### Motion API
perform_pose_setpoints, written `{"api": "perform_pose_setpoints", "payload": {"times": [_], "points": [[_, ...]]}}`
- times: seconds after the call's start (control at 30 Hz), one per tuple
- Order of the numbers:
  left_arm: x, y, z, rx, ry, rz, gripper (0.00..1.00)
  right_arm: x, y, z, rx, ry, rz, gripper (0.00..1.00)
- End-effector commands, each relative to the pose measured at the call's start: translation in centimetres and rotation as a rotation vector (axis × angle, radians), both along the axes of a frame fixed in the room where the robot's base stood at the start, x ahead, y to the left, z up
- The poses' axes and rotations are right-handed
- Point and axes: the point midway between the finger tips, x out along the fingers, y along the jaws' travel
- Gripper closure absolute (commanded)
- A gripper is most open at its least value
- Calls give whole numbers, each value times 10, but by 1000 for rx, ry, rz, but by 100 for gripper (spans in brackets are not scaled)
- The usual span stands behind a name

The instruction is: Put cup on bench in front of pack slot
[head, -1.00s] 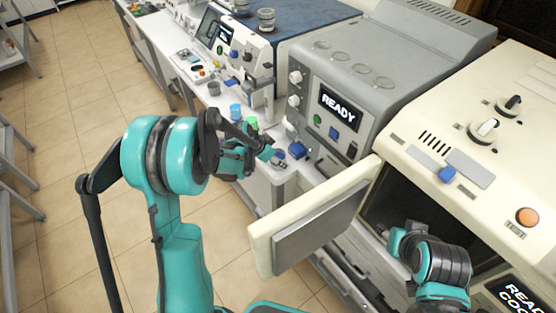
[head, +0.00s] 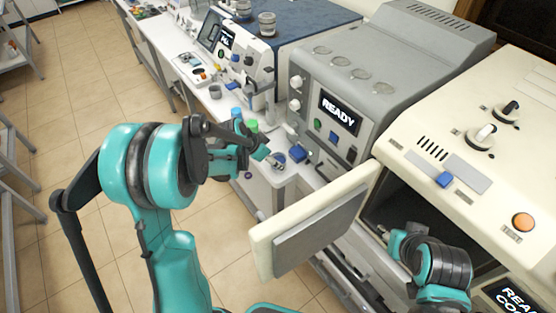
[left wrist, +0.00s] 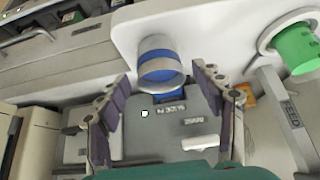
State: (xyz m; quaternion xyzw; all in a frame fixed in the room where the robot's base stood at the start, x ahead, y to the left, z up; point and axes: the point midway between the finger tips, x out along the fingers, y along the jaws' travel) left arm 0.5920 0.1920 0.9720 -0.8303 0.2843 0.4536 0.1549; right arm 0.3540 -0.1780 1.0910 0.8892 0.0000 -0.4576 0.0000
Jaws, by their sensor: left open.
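A pale cup with a blue band (left wrist: 160,72) stands on the white bench in the left wrist view, just beyond and between my left gripper's fingertips. It looks like the small blue-banded item (head: 280,158) at the bench corner in the head view. My left gripper (left wrist: 161,84) is open and empty, its two fingers spread apart. In the head view my left gripper (head: 266,156) is close beside that item. My right arm is at lower right by the open oven; whether its gripper is open is not clear.
A green cup (left wrist: 297,50) stands right of the banded cup. A blue cup (head: 236,112) stands behind. A grey machine showing READY (head: 340,108) is to the right. An open cream oven door (head: 318,225) sticks out nearby.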

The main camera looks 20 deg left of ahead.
Motion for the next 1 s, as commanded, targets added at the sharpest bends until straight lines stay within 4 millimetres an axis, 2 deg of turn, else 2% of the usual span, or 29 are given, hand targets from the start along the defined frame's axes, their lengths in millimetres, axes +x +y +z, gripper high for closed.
{"api": "perform_pose_setpoints", "payload": {"times": [0.03,0.2,0.4,1.0], "points": [[-6,4,14,0,0,2,33,0,0,6,0,0,0,60],[-21,16,43,0,0,1,33,0,0,14,0,0,0,60],[-32,25,63,1,0,1,33,0,0,19,0,0,0,60],[-34,26,66,0,0,0,33,0,0,20,0,0,0,60]]}}
